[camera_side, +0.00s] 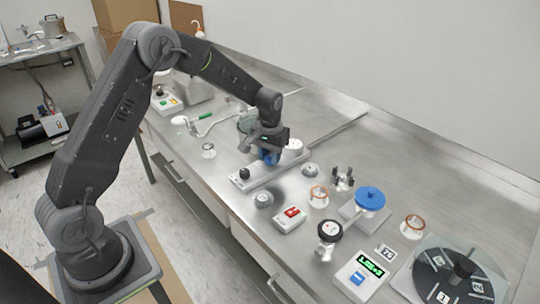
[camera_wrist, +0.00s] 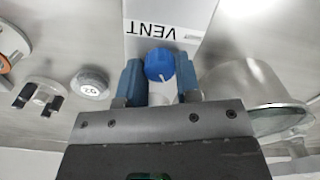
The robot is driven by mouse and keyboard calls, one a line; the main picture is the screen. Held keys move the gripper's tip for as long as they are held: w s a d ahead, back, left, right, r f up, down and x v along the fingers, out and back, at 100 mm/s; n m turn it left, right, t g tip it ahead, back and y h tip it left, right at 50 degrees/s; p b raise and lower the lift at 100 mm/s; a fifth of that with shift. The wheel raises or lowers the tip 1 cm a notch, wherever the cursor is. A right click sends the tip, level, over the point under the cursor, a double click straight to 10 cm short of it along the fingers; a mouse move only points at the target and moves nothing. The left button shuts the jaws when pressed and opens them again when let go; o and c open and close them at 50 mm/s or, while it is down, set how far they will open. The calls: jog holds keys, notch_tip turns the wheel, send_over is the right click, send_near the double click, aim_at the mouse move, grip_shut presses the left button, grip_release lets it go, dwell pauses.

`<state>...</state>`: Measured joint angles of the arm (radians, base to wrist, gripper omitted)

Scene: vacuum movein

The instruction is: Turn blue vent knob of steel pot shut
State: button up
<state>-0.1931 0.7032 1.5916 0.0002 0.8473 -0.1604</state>
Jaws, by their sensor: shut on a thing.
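The blue vent knob (camera_wrist: 159,65) sits below a white label reading VENT (camera_wrist: 162,30) on a light grey panel, with a white line on its face. My gripper (camera_wrist: 159,78) has one blue finger on each side of the knob and is shut on it. In the side view my gripper (camera_side: 268,157) is low over the long grey panel (camera_side: 265,176), and its fingers mostly hide the knob there. A shiny steel vessel (camera_wrist: 240,84), perhaps the steel pot, stands right of the panel in the wrist view.
On the panel, a black knob (camera_side: 244,173) and a white part (camera_side: 295,144) flank my gripper. Nearby stand a red-buttoned box (camera_side: 290,217), a blue handwheel (camera_side: 370,198) and a black handwheel (camera_side: 328,231). A dark turntable (camera_side: 460,275) is at the right. The bench's back right is clear.

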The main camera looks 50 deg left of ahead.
aim_at(269, 157)
jog(key=n, duration=0.5)
jog(key=shift+n, duration=0.3)
jog(key=n, duration=0.5)
jog(key=shift+a+n, duration=0.1)
jog(key=shift+n, duration=0.6)
jog(key=o, duration=0.9)
jog(key=shift+s, duration=0.1)
jog(key=shift+r, duration=0.1)
notch_tip(269, 157, up, 14)
jog(key=shift+f, duration=0.2)
jog(key=shift+r, duration=0.1)
